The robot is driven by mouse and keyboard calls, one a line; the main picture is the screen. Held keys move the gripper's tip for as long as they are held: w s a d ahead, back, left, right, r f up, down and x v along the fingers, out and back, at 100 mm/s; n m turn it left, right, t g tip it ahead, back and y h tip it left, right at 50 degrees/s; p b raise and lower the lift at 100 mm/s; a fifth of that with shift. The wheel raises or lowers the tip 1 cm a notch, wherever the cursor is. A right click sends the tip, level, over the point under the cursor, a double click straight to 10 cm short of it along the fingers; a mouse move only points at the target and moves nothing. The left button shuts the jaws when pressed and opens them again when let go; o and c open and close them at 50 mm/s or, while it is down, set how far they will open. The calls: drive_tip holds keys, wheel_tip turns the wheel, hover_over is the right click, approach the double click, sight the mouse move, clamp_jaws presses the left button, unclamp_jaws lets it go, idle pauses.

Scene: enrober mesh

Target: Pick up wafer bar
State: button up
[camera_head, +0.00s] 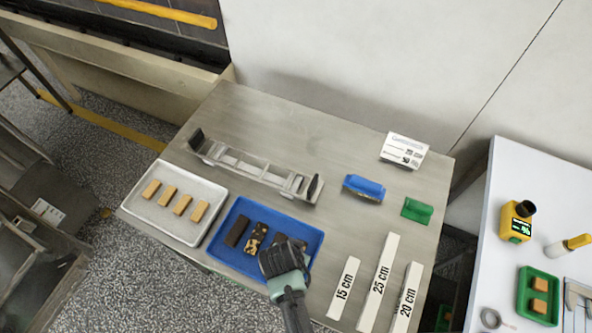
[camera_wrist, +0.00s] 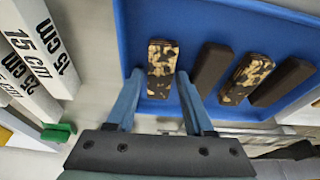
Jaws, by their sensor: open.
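Plain tan bars (camera_head: 182,204) stand in a row on a white tray (camera_head: 197,184) in the head view. Beside it, a blue tray (camera_head: 311,240) holds dark brown bars (camera_head: 237,231) and mottled brown-and-cream bars (camera_head: 256,238). I cannot tell for sure which bar is the wafer bar. My gripper (camera_head: 283,260) is over the right part of the blue tray and hides the bars there. In the wrist view my gripper (camera_wrist: 159,75) is open, its fingertips at either side of the near end of a mottled bar (camera_wrist: 161,58). Contact cannot be told.
White length blocks (camera_head: 377,284) lie right of the blue tray. A metal rack (camera_head: 256,169) stands behind both trays. A blue block (camera_head: 363,188), a green block (camera_head: 417,210) and a label card (camera_head: 404,149) are at the back right. The back middle of the table is clear.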

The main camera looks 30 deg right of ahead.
drive_tip(key=shift+f, duration=0.15)
drive_tip(key=c, duration=0.8)
